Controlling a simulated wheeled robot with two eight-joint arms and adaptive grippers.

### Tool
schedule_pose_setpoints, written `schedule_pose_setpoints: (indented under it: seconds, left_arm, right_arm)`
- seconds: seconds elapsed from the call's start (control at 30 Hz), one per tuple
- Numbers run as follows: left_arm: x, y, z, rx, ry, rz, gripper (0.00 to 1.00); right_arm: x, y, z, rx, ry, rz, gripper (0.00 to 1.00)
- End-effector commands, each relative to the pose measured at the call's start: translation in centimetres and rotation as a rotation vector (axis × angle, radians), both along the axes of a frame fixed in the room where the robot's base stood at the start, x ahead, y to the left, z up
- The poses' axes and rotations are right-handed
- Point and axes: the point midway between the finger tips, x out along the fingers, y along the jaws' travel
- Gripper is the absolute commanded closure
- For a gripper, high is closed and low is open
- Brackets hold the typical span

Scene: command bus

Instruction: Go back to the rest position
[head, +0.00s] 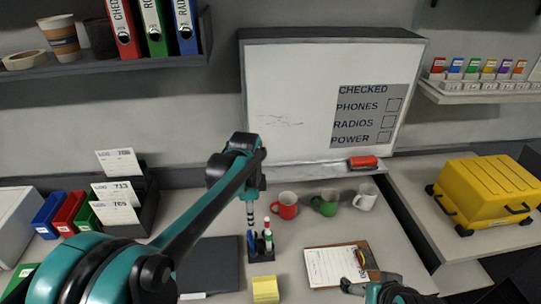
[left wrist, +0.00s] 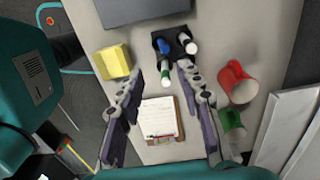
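My left arm comes in from the left of the head view and bends at a teal joint. Its gripper (head: 249,215) points down above the black marker holder (head: 261,252). In the left wrist view, the left gripper (left wrist: 167,68) has its two fingers apart. The holder (left wrist: 175,42), with its markers, lies below and beyond the fingertips. A green-and-white marker (left wrist: 165,74) shows between the tips, and I see no grip on it. My right gripper (head: 366,283) is partly in view at the bottom edge, over the clipboard's near side; its dark fingers look spread and empty.
A clipboard (head: 330,268), yellow notes (head: 265,288) and a dark flat panel (head: 208,264) lie around the holder. Red (head: 287,205), green (head: 325,203) and white (head: 366,197) mugs stand behind. A whiteboard (head: 290,100) rises at the back; a yellow case (head: 485,190) sits right.

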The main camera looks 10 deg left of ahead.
Motion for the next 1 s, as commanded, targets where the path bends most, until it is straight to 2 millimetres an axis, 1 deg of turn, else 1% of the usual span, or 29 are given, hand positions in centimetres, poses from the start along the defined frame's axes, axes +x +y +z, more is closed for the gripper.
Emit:
schedule_pose_setpoints:
  seconds: [0.13,0.23,0.37,0.4,0.57,0.7,0.8,0.9,1.0]
  left_arm:
    - [-0.4,0.1,0.3,-0.001,-0.012,0.024,0.64]
    - [-1.6,0.3,1.0,-0.005,-0.05,0.102,0.64]
    - [-4.4,0.8,2.2,-0.026,-0.139,0.286,0.64]
    - [-5.4,1.0,2.5,-0.037,-0.17,0.352,0.64]
    - [-9.1,1.6,3.0,-0.101,-0.29,0.614,0.64]
    - [-12.3,2.1,2.7,-0.182,-0.386,0.838,0.64]
    - [-14.2,2.4,2.1,-0.25,-0.446,0.985,0.64]
    - [-15.6,2.6,1.4,-0.313,-0.49,1.103,0.64]
    - [-16.5,2.7,0.8,-0.361,-0.517,1.186,0.64]
  right_arm:
    - [0.0,0.0,0.0,0.0,0.0,0.0,0.0]
    - [0.0,0.0,0.0,0.0,0.0,0.0,0.0]
    - [0.0,0.0,0.0,0.0,0.0,0.0,0.0]
    - [0.0,0.0,0.0,0.0,0.0,0.0,0.0]
    - [0.0,0.0,0.0,0.0,0.0,0.0,0.0]
    - [0.0,0.0,0.0,0.0,0.0,0.0,0.0]
    - [0.0,0.0,0.0,0.0,0.0,0.0,0.0]
    - [0.0,0.0,0.0,0.0,0.0,0.0,0.0]
    - [0.0,0.0,0.0,0.0,0.0,0.0,0.0]
